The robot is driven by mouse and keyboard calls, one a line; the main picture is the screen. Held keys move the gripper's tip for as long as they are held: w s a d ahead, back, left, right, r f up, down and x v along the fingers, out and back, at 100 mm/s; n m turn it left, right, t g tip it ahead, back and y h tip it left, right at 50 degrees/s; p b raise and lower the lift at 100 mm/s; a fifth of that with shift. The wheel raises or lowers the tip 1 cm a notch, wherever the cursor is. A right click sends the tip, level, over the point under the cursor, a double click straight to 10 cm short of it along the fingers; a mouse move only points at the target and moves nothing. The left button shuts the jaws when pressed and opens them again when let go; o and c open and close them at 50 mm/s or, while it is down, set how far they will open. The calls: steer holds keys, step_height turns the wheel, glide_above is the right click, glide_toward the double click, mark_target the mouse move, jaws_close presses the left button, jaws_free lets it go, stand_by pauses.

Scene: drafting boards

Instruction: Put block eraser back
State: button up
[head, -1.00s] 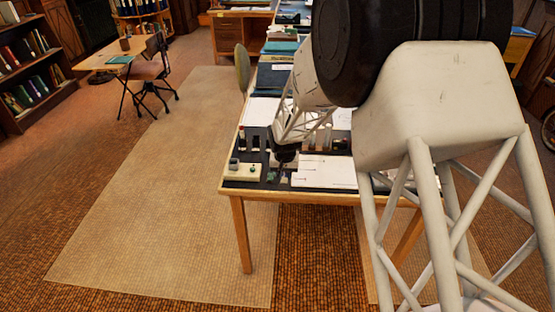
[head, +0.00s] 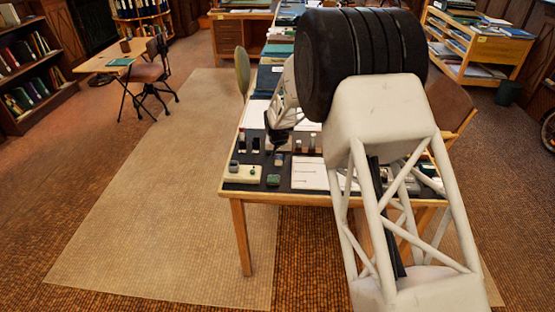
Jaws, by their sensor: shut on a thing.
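My gripper (head: 279,142) is over the near left part of the drafting table, its dark fingers pointing down. It is shut on a small block (head: 280,158) that shows just below the fingers. The block is too small here to read its markings, so I cannot tell for certain that it is the block eraser. A cream tray (head: 238,178) with small dark pieces lies at the table's near left corner, left of the gripper. A small green block (head: 273,180) lies on the dark tabletop below the gripper, apart from it.
White sheets (head: 308,174) lie right of the green block. Several small bottles (head: 312,143) stand behind them, close to the gripper. Books and papers cover the far table. My arm hides much of its right side. A chair (head: 452,105) stands to the right.

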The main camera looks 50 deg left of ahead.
mark_target(278, 158)
steer(key=shift+w+a+f, duration=0.1)
steer(key=shift+w+a, duration=0.4)
steer(key=shift+a, duration=0.25)
steer(key=shift+w+a+f, duration=0.1)
steer(key=shift+w+a, duration=0.35)
steer(key=shift+a, duration=0.3)
steer(key=shift+f, duration=1.7)
steer(key=shift+f, duration=0.15)
steer(key=o, duration=0.9)
steer(key=shift+c, duration=0.2)
steer(key=shift+s+d+r, duration=0.15)
steer(key=shift+d+r, duration=0.05)
steer(key=shift+r, duration=1.85)
steer(key=shift+s+d+r, duration=0.15)
steer(key=shift+s+r, duration=0.05)
steer(key=shift+r, duration=1.8)
steer(key=shift+s+d+r, duration=0.15)
steer(key=shift+d+r, duration=0.05)
steer(key=shift+r, duration=1.85)
